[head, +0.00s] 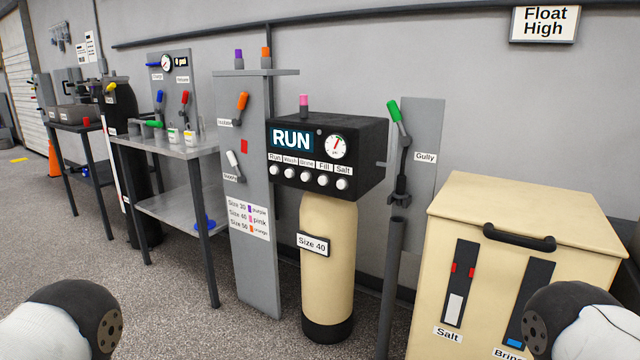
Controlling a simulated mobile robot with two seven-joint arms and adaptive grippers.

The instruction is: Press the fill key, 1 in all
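The fill key (322,181) is a white round button under the label "Fill". It is the fourth in a row of white buttons on the front of a black control box (365,150). The box's screen (291,139) reads "RUN", and a round gauge (337,146) sits to its right. The box is on top of a cream tank (328,275) labelled "Size 40". Nothing touches the fill key. Only rounded black and white parts of my arms show at the bottom left and bottom right corners; neither gripper is in view.
A grey panel (255,265) with levers stands left of the tank. A green-handled lever and pipe (394,240) stand to its right, then a cream bin (520,215) labelled "Salt". A metal table (170,147) is at left. Bare floor shows in front of the tank.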

